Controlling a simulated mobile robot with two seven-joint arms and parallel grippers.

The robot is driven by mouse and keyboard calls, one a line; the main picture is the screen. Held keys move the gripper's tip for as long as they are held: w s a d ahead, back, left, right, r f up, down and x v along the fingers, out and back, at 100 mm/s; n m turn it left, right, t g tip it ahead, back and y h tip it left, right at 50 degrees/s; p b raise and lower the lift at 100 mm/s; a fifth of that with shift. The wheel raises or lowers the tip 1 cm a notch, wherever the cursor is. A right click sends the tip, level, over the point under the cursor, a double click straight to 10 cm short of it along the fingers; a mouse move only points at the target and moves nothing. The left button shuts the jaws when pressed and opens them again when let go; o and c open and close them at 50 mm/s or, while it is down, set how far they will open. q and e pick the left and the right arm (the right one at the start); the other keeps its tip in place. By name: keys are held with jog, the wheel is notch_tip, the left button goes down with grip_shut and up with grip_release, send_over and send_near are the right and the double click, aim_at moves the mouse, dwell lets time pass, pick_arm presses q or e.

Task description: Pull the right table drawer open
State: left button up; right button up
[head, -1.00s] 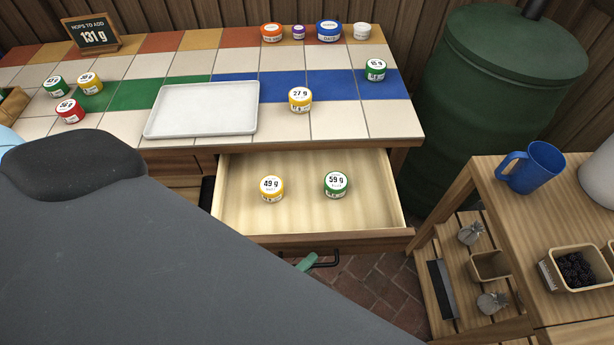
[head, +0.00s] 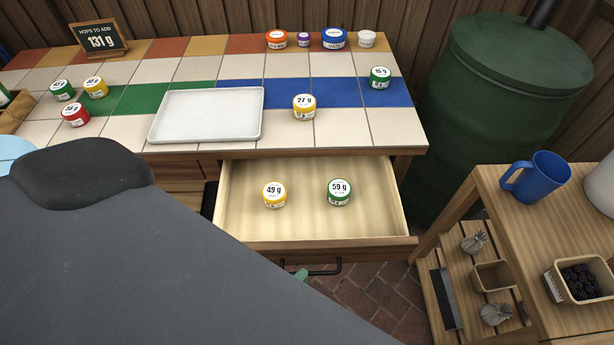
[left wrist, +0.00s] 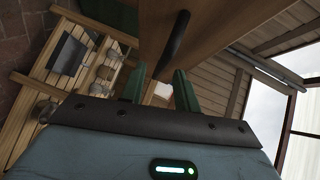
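The right table drawer (head: 235,225) stands pulled out from under the tiled table (head: 345,131), in the head view. Its pale inside shows a yellow jar marked 49 g (head: 274,196) and a green jar marked 59 g (head: 339,192). The dark bar handle (head: 326,270) is on its front and also shows in the left wrist view (left wrist: 174,46). My left gripper (left wrist: 159,82) has its green fingers apart with nothing between them, and the handle lies beyond the tips. In the head view only a green fingertip (head: 300,275) shows, near the handle's left end; my arm hides the rest.
A white tray (head: 207,114) and several labelled jars stand on the table. A green barrel (head: 490,130) stands behind right. A wooden side stand (head: 497,205) with a blue mug (head: 537,176) and a berry box (head: 580,284) is close on the right. Brick floor shows between.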

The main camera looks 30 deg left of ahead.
pick_arm(q)
jog(key=v, duration=0.4)
pick_arm(e)
jog(key=shift+f, duration=0.15)
dwell(0.4)
